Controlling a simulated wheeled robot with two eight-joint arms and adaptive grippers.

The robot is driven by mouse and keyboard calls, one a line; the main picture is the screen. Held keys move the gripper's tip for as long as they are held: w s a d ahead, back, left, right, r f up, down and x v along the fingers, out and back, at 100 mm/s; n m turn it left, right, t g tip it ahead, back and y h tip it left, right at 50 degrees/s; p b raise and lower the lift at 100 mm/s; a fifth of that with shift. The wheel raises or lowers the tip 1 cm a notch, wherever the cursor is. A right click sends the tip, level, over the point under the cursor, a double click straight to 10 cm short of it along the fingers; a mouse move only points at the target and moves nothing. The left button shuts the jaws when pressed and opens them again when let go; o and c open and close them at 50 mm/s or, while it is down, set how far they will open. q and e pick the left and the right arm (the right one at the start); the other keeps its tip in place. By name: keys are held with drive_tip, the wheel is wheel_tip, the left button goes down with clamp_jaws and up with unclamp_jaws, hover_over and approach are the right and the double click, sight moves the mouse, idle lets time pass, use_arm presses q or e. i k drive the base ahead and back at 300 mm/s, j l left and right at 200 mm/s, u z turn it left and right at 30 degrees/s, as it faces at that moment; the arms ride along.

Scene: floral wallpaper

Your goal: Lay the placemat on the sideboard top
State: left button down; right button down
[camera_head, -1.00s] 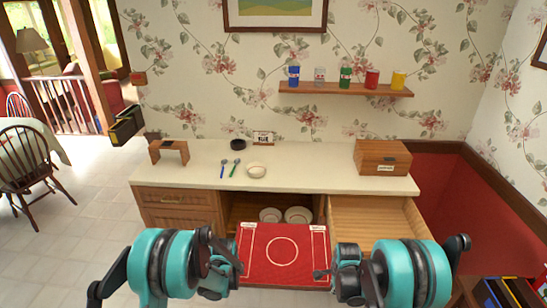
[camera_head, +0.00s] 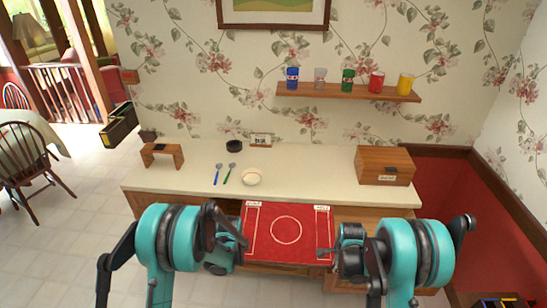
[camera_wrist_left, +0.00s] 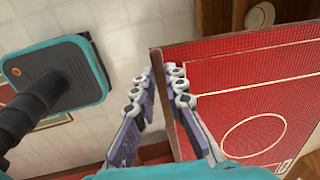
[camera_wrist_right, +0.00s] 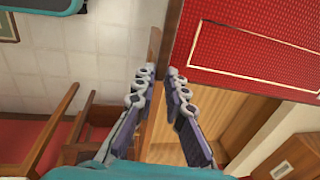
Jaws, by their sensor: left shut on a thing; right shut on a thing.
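The red placemat (camera_head: 286,250) has white lines, a circle and a brown edge. It is held in front of the sideboard, its far edge close to the front edge of the sideboard top (camera_head: 310,180). My left gripper (camera_head: 242,246) is shut on its left edge, and in the left wrist view the fingers (camera_wrist_left: 166,88) lie either side of the brown edge. My right gripper (camera_head: 327,254) is shut on its right edge, which also shows in the right wrist view (camera_wrist_right: 158,76). I cannot tell the exact gap between placemat and sideboard.
On the top are a wooden stand (camera_head: 162,154), two spoons (camera_head: 223,174), a cream bowl (camera_head: 251,177), a dark bowl (camera_head: 234,146), a small sign (camera_head: 261,140) and a wooden box (camera_head: 385,166). The top's front middle right is bare. A wall shelf (camera_head: 350,93) holds several cups.

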sight(313, 174)
drive_tip(key=i+l, duration=0.2)
drive_tip(key=i, duration=0.25)
drive_tip(key=i+l, duration=0.25)
drive_tip(key=i, duration=0.25)
drive_tip(key=i+l, duration=0.2)
drive_tip(key=i, duration=0.25)
